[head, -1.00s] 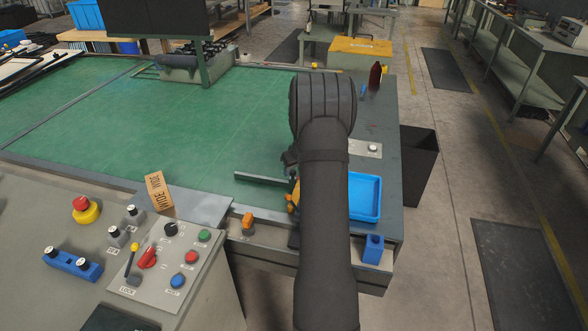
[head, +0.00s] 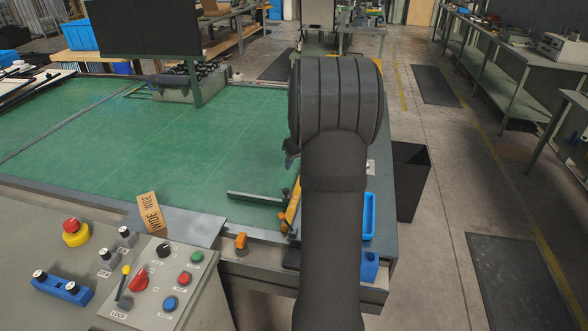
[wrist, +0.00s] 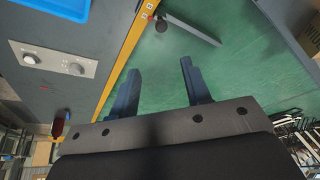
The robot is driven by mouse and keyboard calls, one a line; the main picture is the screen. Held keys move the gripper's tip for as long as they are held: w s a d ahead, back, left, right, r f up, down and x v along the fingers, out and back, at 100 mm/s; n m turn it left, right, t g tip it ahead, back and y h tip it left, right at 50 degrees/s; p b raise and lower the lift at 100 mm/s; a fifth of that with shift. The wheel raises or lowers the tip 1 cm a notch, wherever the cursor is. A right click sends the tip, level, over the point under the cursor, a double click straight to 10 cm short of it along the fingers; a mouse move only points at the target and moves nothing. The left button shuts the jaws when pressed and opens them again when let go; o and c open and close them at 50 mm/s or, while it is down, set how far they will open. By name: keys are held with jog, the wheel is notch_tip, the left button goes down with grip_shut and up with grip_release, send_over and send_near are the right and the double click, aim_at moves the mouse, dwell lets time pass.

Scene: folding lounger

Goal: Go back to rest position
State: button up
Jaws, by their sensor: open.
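My gripper shows in the wrist view (wrist: 160,85) with its two dark fingers apart and nothing between them. It is above the edge of the green table (head: 130,140), near a yellow ruler strip (wrist: 128,55). In the head view my dark arm rises through the middle right of the picture and hides most of the gripper. Only a small dark part of it shows at the arm's left side.
A control panel (head: 145,285) with buttons and knobs stands at the front left, with a tan tag (head: 150,212) behind it. A blue tray (head: 368,215) and a blue block (head: 369,266) lie right of my arm. A dark bin (head: 408,180) stands beside the table.

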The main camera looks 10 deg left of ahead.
aim_at(286, 189)
jog(key=shift+s+d+r, duration=0.15)
jog(key=shift+r, duration=0.25)
jog(key=shift+f, duration=0.1)
jog(key=x, duration=1.7)
jog(key=shift+f, duration=0.15)
